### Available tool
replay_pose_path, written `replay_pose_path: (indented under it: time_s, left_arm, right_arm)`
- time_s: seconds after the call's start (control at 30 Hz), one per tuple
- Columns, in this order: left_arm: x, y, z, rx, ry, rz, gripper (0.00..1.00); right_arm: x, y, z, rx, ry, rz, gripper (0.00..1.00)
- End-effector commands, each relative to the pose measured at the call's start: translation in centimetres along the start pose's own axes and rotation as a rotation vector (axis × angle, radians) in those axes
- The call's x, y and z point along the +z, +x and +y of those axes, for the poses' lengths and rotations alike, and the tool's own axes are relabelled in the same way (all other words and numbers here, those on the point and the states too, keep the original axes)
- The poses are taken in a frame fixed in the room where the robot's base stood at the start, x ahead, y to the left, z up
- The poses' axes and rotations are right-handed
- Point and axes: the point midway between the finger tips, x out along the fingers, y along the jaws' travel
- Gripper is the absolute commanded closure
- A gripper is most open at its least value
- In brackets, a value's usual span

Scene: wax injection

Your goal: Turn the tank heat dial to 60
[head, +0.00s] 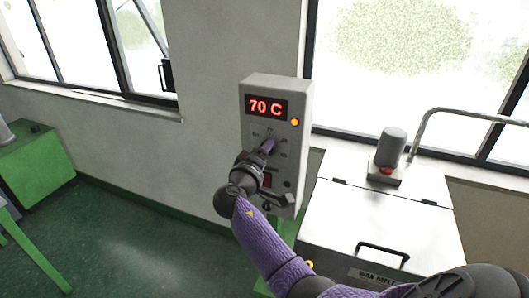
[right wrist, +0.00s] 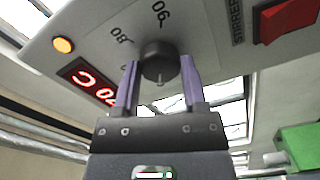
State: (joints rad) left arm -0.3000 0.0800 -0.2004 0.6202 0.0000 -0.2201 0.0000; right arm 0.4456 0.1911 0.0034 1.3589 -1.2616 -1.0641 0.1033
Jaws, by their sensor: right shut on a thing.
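The tank heat dial is a round black knob (right wrist: 160,57) on the front of a grey control box (head: 249,165). In the right wrist view, printed numbers 80 and 90 show beside it. My right gripper (head: 267,149) is at the dial, its two purple fingers on either side of the knob in the right wrist view (right wrist: 158,75), shut on it. In the head view my gripper hides most of the dial. The box's red display (head: 266,107) reads 70 C. My left gripper is not in view.
An amber lamp (head: 294,122) is lit beside the display. A red switch (right wrist: 286,20) sits near the dial. A white lidded wax tank (head: 375,222) stands right of the box, with a grey motor-like cylinder (head: 391,145) on top. Green furniture (head: 35,165) stands far left.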

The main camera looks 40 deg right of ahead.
Motion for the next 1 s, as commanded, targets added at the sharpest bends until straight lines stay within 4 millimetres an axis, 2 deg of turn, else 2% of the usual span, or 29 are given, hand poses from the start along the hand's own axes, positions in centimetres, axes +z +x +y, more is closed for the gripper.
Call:
replay_pose_path:
  time_s: [0.03,0.07,0.2,0.23,0.47,0.57,0.8,0.9,1.0]
  left_arm:
    - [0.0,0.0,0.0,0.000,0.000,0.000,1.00]
    - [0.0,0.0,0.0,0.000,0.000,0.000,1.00]
    - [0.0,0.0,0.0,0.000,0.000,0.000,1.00]
    - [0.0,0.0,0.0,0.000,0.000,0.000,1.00]
    - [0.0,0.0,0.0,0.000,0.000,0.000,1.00]
    - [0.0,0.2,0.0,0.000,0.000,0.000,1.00]
    - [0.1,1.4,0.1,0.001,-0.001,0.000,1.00]
    - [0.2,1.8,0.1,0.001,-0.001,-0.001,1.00]
    - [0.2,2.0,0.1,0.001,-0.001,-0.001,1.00]
  right_arm:
    - [0.0,0.0,-0.1,-0.001,-0.001,-0.001,1.00]
    - [0.0,0.0,-0.1,-0.001,-0.001,-0.001,0.44]
    - [0.0,0.0,-0.1,-0.001,0.000,-0.001,0.14]
    - [0.0,0.0,-0.1,-0.001,0.000,-0.001,0.10]
    - [0.0,0.0,0.0,-0.001,0.001,0.000,0.10]
    - [0.0,-0.8,-0.2,-0.002,0.001,0.001,0.10]
    - [0.1,-6.7,-0.4,-0.004,0.003,0.002,0.10]
    - [0.1,-8.6,-0.3,-0.003,0.003,0.002,0.10]
    - [0.1,-9.7,-0.2,-0.002,0.000,0.000,0.10]
